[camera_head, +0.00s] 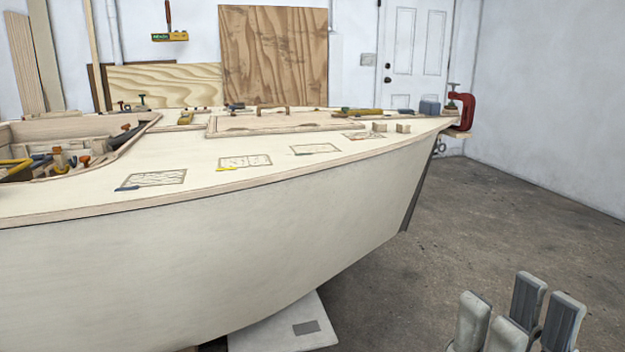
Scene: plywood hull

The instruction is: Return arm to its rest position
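My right gripper (517,312) is at the lower right corner, with its grey fingers pointing up. The fingers stand apart with a gap between them, and nothing shows in the gap. It is in front of the concrete floor and well clear of the boat hull (220,255). The lower part of the gripper is cut off by the picture's edge. My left gripper is not in view.
The pale plywood hull fills the left and middle, with tools in its cockpit opening (60,150) and on its deck. A red clamp (462,112) sits at the hull's right tip. A pale board (285,328) lies below. Floor (500,220) is clear on the right.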

